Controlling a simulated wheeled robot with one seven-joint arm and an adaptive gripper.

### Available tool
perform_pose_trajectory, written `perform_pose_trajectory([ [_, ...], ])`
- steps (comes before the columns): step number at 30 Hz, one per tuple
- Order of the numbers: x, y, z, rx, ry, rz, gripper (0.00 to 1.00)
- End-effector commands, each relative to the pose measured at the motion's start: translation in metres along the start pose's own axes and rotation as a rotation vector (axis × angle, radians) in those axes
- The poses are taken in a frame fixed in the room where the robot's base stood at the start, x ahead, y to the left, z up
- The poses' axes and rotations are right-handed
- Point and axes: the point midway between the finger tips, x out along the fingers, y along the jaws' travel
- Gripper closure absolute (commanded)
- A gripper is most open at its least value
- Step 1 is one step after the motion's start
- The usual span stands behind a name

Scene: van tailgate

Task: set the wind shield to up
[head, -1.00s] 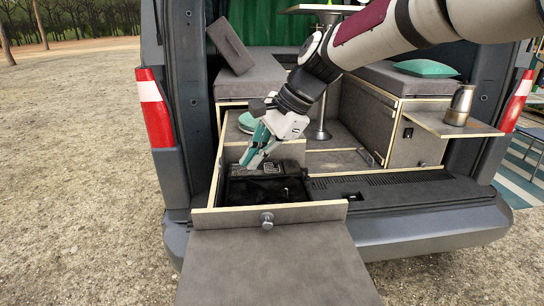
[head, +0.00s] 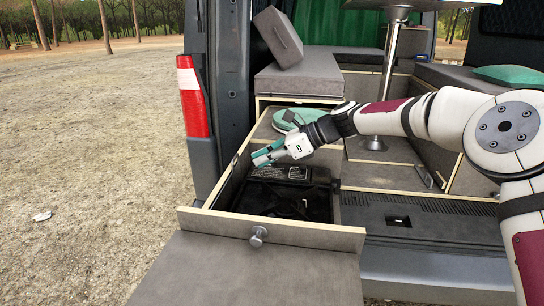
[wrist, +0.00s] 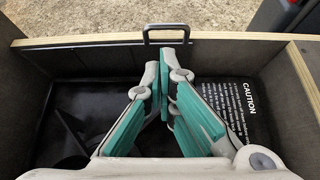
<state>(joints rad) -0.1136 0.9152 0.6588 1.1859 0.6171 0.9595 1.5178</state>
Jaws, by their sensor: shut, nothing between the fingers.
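A black stove (head: 275,201) sits inside the pulled-out drawer at the van's tail. A dark panel (wrist: 235,105) with white CAUTION print shows at right in the wrist view. I cannot clearly tell which part is the wind shield or how it is tilted. A dark wire loop handle (wrist: 166,32) stands near the drawer's wall in the wrist view. My gripper (head: 257,158) is shut and empty over the drawer's left side, its fingers pointing left. In the wrist view my gripper (wrist: 166,62) has its fingertips just below the loop; contact cannot be told.
The drawer's wooden front (head: 270,229) with a round knob and its side walls close in on the stove. A green round item (head: 297,117) lies on the box behind. A table post (head: 387,85) stands farther back. Open ground lies to the left.

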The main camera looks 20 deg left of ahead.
Motion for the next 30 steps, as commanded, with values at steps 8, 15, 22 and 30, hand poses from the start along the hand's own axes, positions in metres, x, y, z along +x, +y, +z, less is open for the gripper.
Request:
perform_pose_trajectory([
  [8, 0.043, 0.0, 0.0, -0.003, 0.001, 0.0, 1.0],
  [15, 0.054, 0.0, -0.001, -0.001, 0.001, -0.001, 1.0],
  [22, 0.054, 0.0, 0.0, -0.002, 0.001, -0.001, 1.0],
  [30, 0.039, 0.002, 0.028, -0.007, 0.001, -0.003, 1.0],
])
